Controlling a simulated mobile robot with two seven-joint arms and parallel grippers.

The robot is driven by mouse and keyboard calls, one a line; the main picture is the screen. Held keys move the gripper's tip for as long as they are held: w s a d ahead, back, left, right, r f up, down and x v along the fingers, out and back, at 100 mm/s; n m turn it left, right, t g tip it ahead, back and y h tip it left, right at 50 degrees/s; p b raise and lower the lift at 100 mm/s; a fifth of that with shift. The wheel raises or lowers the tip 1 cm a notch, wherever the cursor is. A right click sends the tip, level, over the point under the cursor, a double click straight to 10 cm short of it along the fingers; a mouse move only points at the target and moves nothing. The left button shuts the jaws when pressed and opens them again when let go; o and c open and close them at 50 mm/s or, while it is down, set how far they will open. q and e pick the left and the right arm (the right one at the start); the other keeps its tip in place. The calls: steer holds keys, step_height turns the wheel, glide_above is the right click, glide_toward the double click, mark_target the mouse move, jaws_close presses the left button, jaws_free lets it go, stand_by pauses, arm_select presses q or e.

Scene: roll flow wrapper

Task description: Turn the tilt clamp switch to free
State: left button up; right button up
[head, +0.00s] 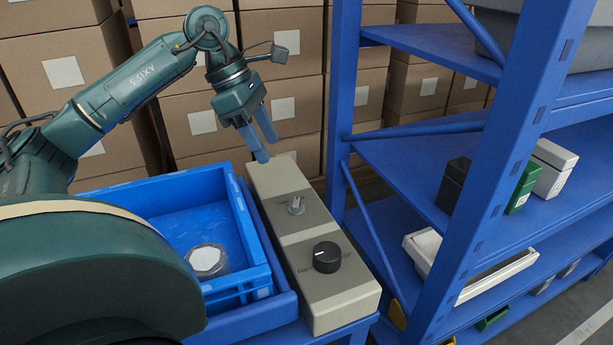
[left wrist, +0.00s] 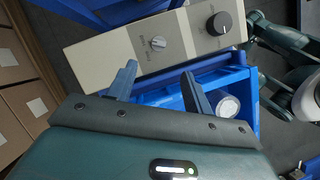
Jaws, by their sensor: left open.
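A beige control box (head: 328,290) carries a small light-grey lever switch (head: 296,205) and a black round knob (head: 327,257) with a white mark. The printed labels are too small to read, so I cannot tell which is the tilt clamp switch by its text. The same box (left wrist: 95,62), grey switch (left wrist: 158,43) and black knob (left wrist: 219,23) show in the left wrist view. My left gripper (head: 268,150) is open and empty, above the far end of the box. In the left wrist view its blue fingers (left wrist: 159,71) point towards the grey switch, apart from it.
A blue crate (head: 237,190) stands left of the box, with a white-topped roll (head: 207,261) inside. A blue shelf rack (head: 465,215) rises close on the right, its upright near the box. Stacked cardboard boxes (head: 290,50) fill the back. The space above the box is clear.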

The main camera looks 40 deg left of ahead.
mark_target(297, 201)
arm_select(q)
steer(key=b+x, duration=0.2)
steer(key=x, duration=1.1)
arm_select(e)
steer(key=f, duration=0.1)
steer(key=a+f+n, duration=0.1)
steer(key=shift+w+f+g, duration=0.25)
steer(key=shift+f+g, duration=0.05)
steer(key=shift+f, duration=0.05)
arm_select(q)
steer(key=shift+c, duration=0.3)
steer(key=c, duration=0.9)
arm_select(e)
steer(key=shift+w+r, duration=0.1)
